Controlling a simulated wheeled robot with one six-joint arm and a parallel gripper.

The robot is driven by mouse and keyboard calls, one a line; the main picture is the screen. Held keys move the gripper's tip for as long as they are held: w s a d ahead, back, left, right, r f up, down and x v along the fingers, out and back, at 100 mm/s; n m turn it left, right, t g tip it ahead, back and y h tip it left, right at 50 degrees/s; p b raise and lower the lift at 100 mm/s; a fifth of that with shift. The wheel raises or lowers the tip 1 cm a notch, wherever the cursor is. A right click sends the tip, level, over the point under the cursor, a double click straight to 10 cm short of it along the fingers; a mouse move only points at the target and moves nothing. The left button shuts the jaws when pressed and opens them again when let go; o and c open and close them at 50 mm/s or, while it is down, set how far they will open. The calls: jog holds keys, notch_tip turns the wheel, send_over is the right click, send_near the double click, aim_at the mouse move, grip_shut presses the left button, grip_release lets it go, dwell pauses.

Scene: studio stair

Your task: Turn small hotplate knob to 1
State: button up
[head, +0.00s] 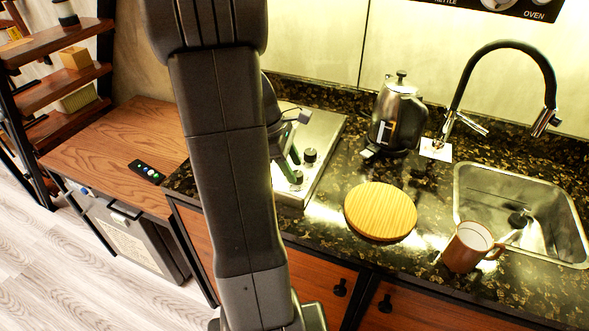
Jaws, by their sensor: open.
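The steel hotplate (326,128) is set on the dark stone counter, partly hidden behind my arm. Two dark knobs show on its steel panel: one knob (310,155) farther back and one knob (296,177) nearer the front. I cannot tell which belongs to the small plate, nor read any marks. My gripper (291,160) is open, beside and over the left side of the knobs. Its fingers are small in view and partly hidden by my arm. I cannot tell whether they touch a knob. The cooking plates are hidden.
A kettle (397,115) stands behind a round wooden board (380,211) to the right. A brown mug (467,247) stands near the sink (530,200) and its black tap (500,45). A remote (146,171) lies on the wooden cabinet (120,140) at left.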

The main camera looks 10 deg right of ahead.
jog(key=shift+x, duration=0.9)
jog(key=shift+c, duration=0.4)
jog(key=c, duration=0.9)
jog(key=shift+r+m, duration=0.1)
jog(key=shift+m, duration=0.2)
jog(key=m+p, duration=0.1)
jog(key=m+g+p, duration=0.1)
jog(key=m, duration=0.1)
jog(key=shift+w+d+m+y, duration=0.15)
jog(key=shift+m+y, duration=0.15)
jog(key=shift+y, duration=0.1)
jog(key=m+y+p, duration=0.1)
jog(key=m, duration=0.1)
jog(key=m+g+y+p, duration=0.1)
jog(key=m, duration=0.2)
jog(key=shift+w+d, duration=0.1)
jog(key=shift+m, duration=0.4)
